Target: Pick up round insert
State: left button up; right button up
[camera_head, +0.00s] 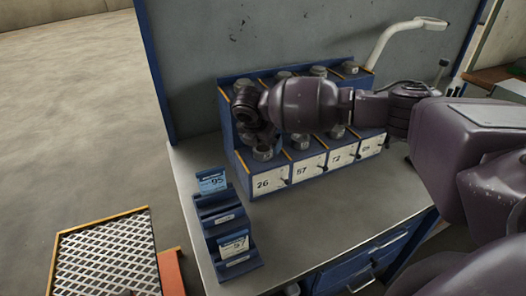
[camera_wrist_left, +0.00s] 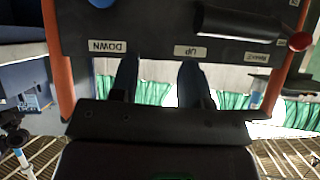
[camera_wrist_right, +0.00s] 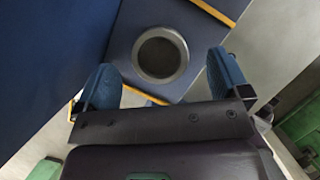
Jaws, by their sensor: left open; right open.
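Several round grey metal inserts stand in a blue sloped rack (camera_head: 231,133) on the workbench, among them a front-left insert (camera_head: 262,154) and another front insert (camera_head: 300,143). My right gripper (camera_head: 256,133) is above the left column of the rack, partly hiding that column. In the right wrist view, one round insert (camera_wrist_right: 160,54) with a dark centre and grey rim shows between the open fingers of my right gripper (camera_wrist_right: 160,66). I cannot tell how far below the fingertips it is. My left gripper (camera_wrist_left: 158,66) is open and empty, outside the head view.
Rack labels read 26, 57, 72 and one partly unreadable. A small blue card holder (camera_head: 221,218) stands on the bench (camera_head: 330,205). A pale curved handle (camera_head: 400,35) rises behind the rack. A panel marked UP and DOWN (camera_wrist_left: 150,47) is before my left gripper.

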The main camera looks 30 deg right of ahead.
aim_at(263, 148)
jog(key=shift+x, duration=1.6)
jog(key=shift+a, duration=0.1)
jog(key=c, duration=1.4)
